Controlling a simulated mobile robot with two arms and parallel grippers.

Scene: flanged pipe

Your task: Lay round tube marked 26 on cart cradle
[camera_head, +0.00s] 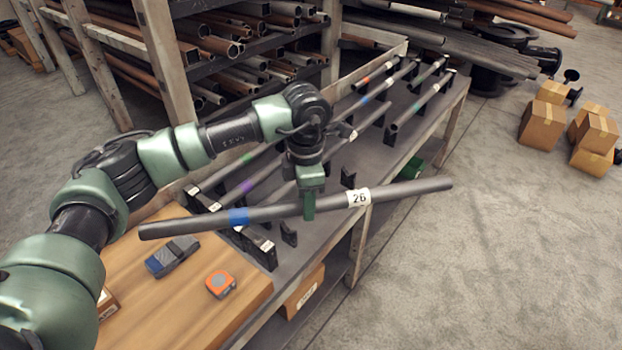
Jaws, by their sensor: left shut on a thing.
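The round tube marked 26 (415,190) is a long grey tube with a blue band near its left part and a white label reading 26. My left gripper (309,207) is shut on it near its middle and holds it above the front of the cart (325,222). The tube lies slanted across the picture, its right end out past the cart's edge. Black cradle supports (262,248) stand on the cart below and behind the tube. Several other tubes with coloured bands rest on cradles (393,136) farther back. My right gripper is not in view.
A wooden board (160,308) at the front left carries a dark blue device (172,256) and an orange tape measure (220,284). A rack full of pipes (215,45) stands behind. Cardboard boxes (541,124) sit on the floor at right, with clear floor in front.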

